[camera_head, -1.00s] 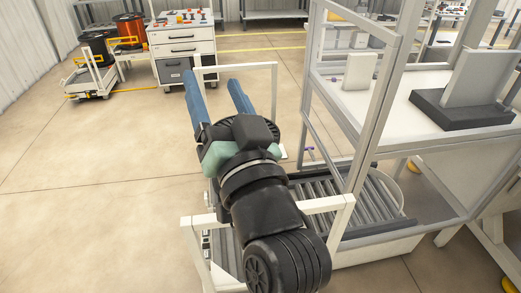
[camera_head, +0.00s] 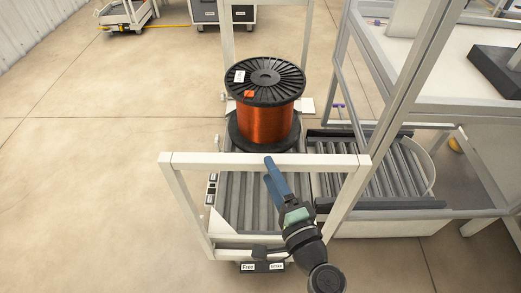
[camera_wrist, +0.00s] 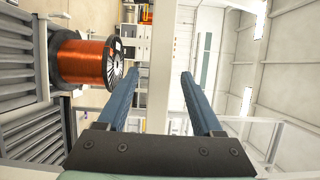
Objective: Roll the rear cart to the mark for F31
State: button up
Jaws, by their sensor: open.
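A white-framed cart with a roller bed (camera_head: 242,200) stands right in front of me. It carries a black-flanged spool of copper wire (camera_head: 267,122) near its far end; the spool also shows in the wrist view (camera_wrist: 85,62). The cart's near side has a white handle bar (camera_head: 215,161). Labels reading "Free" and "Brake" are on a black pedal (camera_head: 262,267) at its foot. My gripper (camera_head: 270,166) is at the handle bar. In the wrist view my gripper (camera_wrist: 161,75) is open, with a white bar (camera_wrist: 160,60) showing between its fingers. I cannot tell whether they touch it. No F31 mark is readable.
A fixed roller conveyor (camera_head: 380,165) adjoins the cart's right side, under a white-framed bench (camera_head: 440,75). Another low cart (camera_head: 127,14) stands at the far left, beside a drawer cabinet (camera_head: 222,12). The concrete floor (camera_head: 100,170) to the left is clear.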

jog(key=x, duration=0.7)
jog(key=shift+w, duration=0.2)
grip_shut()
dwell(1.1)
